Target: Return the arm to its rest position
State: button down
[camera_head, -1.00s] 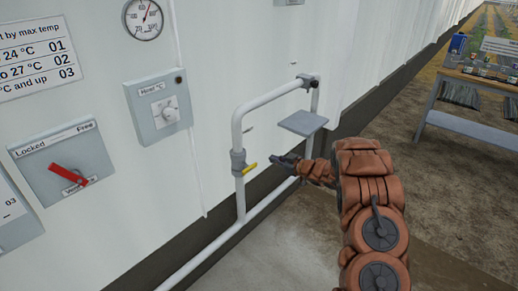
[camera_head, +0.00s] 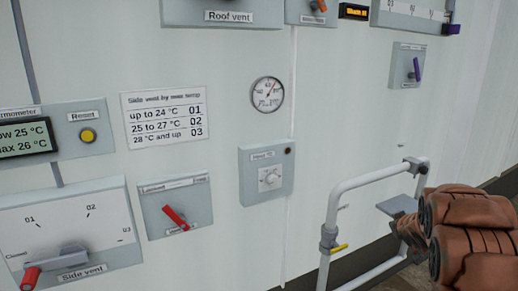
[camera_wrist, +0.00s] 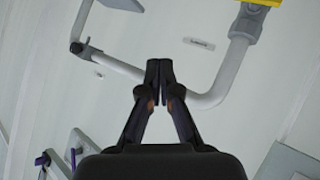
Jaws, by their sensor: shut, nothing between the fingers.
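My gripper (camera_wrist: 159,68) shows in the wrist view with its two dark fingers brought together at the tips, nothing between them. In the head view my brown-covered arm is at the lower right edge, partly cut off by the frame. The gripper end there is small and hard to make out beside the grey plate (camera_head: 398,205). In the wrist view the white pipe (camera_wrist: 207,100) runs behind the fingertips; I cannot tell how far behind.
The white pipe loop (camera_head: 345,190) with a yellow-handled valve (camera_head: 338,249) stands out from the wall left of my arm. Wall panels include the side vent panel (camera_head: 70,225), a red-lever lock panel (camera_head: 175,205), a dial box (camera_head: 266,175) and a gauge (camera_head: 267,94).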

jog(key=s+a+r+m+g+h+p, duration=0.1)
jog(key=s+a+r+m+g, duration=0.15)
jog(key=s, duration=0.55)
jog(key=s+a+r+m+g+h, duration=0.1)
jog(key=s+a+r+g, duration=0.15)
jog(key=s, duration=0.45)
jog(key=s+a+g+y+p, duration=0.1)
jog(key=s+a+g, duration=0.1)
jog(key=s+a, duration=0.5)
jog(key=s+a+r+g+y, duration=0.1)
jog(key=s+a, duration=0.7)
jog(key=s, duration=1)
jog(key=s+a+g+y+p, duration=0.1)
jog(key=s+a+g+y, duration=0.2)
jog(key=s+a, duration=0.4)
jog(key=s+g, duration=0.1)
jog(key=s, duration=0.4)
jog(key=shift+s+a+r+n+g+p, duration=0.15)
jog(key=shift+r+n+g+p, duration=0.15)
jog(key=shift+n+g, duration=0.1)
